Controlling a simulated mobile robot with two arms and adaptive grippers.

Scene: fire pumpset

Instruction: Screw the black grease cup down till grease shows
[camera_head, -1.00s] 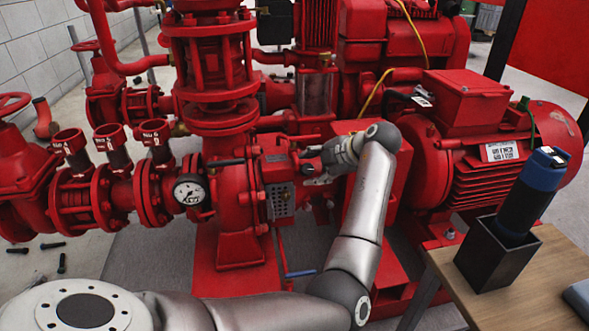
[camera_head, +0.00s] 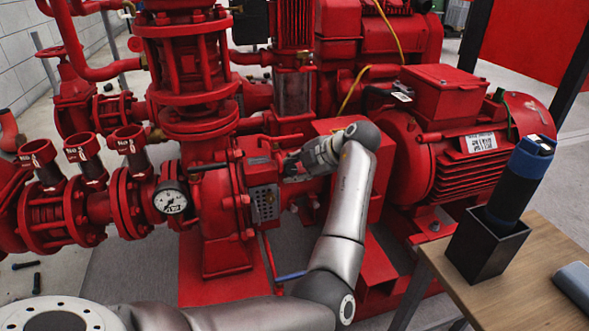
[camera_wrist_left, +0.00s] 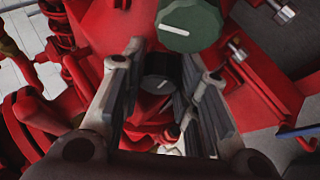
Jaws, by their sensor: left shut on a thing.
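The black grease cup (camera_wrist_left: 160,84) has a white line on its top and sits between the fingers of my left gripper (camera_wrist_left: 164,75) in the left wrist view. The fingers stand along both sides of the cup, shut on it. In the head view my left gripper (camera_head: 291,167) reaches in at the red pump's bearing housing, and the cup cannot be made out there. A dark green cap (camera_wrist_left: 188,25) with a white line is just beyond the cup, outside the fingers. I see no grease. My right gripper is not in view.
A red motor (camera_head: 440,160) stands right of the arm, and a pressure gauge (camera_head: 171,199) is on the pump to the left. A blue-and-black cylinder (camera_head: 520,185) stands in a dark holder (camera_head: 485,250) on the wooden table (camera_head: 520,305). A blue-handled lever (camera_head: 290,276) is low by the forearm.

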